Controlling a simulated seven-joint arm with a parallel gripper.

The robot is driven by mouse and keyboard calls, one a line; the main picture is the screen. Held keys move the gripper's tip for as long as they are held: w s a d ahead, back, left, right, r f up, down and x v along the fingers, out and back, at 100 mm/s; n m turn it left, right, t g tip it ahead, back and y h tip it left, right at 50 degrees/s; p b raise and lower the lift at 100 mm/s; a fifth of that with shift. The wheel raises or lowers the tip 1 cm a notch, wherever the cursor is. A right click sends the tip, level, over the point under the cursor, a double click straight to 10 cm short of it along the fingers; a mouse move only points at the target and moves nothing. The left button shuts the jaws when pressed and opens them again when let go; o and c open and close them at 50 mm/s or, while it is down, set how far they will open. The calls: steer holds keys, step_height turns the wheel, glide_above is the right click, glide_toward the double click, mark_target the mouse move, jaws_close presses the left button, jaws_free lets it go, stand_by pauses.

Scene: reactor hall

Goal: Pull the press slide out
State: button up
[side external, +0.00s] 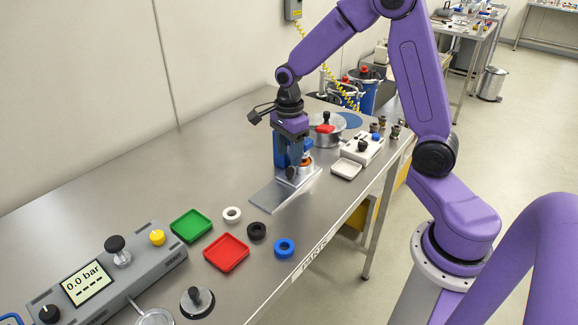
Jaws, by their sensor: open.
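The press stands on the bench near its back middle, with a blue body (280,152) and a flat metal base plate (268,196). A small grey slide block (300,178) sits low at the press, with a dark knob at its front and an orange-copper round part (305,162) above it. My gripper (293,162) points down right at the press, close to the knob. Its jaws are open. The fingers overlap the blue body in this view, so I cannot tell whether they touch the knob.
A white tray (346,169), a white box with knobs (362,148) and a round metal pot (327,132) stand right of the press. In front lie green (191,226) and red (226,253) trays, several rings and a grey gauge console (150,262). Bare bench lies left of the press.

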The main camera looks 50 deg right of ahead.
mark_target(288, 170)
steer(key=shift+f, duration=2.55)
steer(key=shift+a, duration=0.1)
jaws_close()
